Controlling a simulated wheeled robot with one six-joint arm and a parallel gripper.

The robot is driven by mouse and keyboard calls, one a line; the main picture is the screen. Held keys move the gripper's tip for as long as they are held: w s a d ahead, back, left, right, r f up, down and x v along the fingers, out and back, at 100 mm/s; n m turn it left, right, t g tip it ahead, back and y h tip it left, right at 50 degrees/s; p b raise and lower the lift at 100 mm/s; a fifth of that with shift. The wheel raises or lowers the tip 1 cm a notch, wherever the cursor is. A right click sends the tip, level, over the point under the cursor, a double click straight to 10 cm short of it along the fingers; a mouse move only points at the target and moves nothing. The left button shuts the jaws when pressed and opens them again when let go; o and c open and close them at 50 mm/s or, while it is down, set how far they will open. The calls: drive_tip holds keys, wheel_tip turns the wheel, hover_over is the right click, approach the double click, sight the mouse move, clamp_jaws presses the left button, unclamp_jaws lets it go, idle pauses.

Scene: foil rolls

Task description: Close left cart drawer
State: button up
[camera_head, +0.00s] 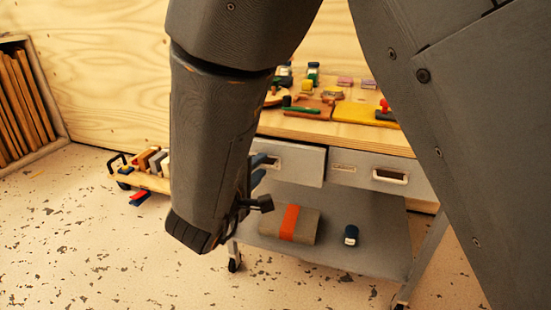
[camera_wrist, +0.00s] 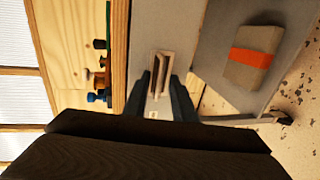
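The cart's left drawer (camera_head: 298,162) has a grey front that stands slightly proud of the right drawer (camera_head: 345,168), so it looks a little open. My arm covers its left part in the head view. In the wrist view the grey drawer front (camera_wrist: 146,40) carries a pale handle (camera_wrist: 160,70). My gripper (camera_wrist: 161,76) has its two dark fingers apart, one on each side of this handle. I cannot tell whether they touch it. In the head view my gripper (camera_head: 258,175) is mostly hidden behind my arm, near the drawer front.
The cart's wooden top (camera_head: 300,124) holds several small tools and blocks. Its lower shelf (camera_head: 375,220) carries a brown box with an orange band (camera_head: 290,224) and a small dark jar (camera_head: 351,235). A low wooden trolley (camera_head: 150,180) stands left. Speckled floor is clear in front.

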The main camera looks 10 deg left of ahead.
clamp_jaws()
idle(1.3)
